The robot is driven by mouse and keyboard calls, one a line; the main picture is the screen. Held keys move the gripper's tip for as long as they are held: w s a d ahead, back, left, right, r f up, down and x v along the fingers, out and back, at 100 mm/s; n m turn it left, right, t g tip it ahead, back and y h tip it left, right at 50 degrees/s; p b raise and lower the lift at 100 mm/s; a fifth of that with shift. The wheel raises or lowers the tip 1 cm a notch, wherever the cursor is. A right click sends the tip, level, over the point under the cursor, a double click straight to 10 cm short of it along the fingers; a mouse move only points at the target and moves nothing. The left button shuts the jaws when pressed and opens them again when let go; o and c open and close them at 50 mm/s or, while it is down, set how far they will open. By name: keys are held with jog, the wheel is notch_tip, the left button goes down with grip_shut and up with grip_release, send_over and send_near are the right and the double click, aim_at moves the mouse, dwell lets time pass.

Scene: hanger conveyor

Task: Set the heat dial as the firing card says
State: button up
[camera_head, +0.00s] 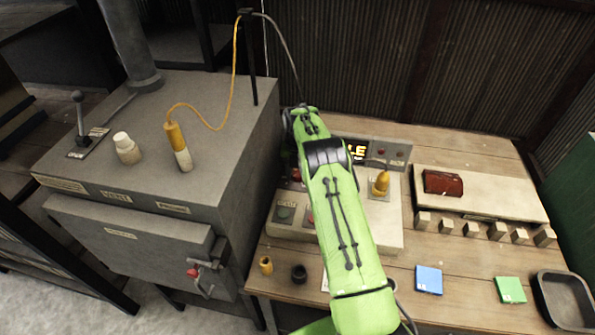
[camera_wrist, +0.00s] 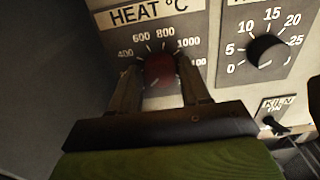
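The red heat dial (camera_wrist: 160,70) sits on the panel under the label "HEAT °C" (camera_wrist: 150,13) in the wrist view. Its scale shows 400, 600, 800 and 1000, with a further mark at the right partly covered by a finger. My gripper (camera_wrist: 160,72) has one finger on each side of the dial; I cannot tell whether they press on it. The dial's pointer is not readable. In the head view my arm hides the gripper and dial at the control box (camera_head: 390,235). I cannot make out a readable firing card.
A second, dark dial (camera_wrist: 267,57) with a scale to 25 is close at the right, above a kiln switch (camera_wrist: 275,123). The grey kiln (camera_head: 190,110) stands left of the bench. Blue (camera_head: 428,279) and green (camera_head: 510,290) blocks and a dark tray (camera_head: 540,300) are at the right front.

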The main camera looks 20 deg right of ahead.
jog(key=c, duration=0.7)
jog(key=shift+o, duration=0.2)
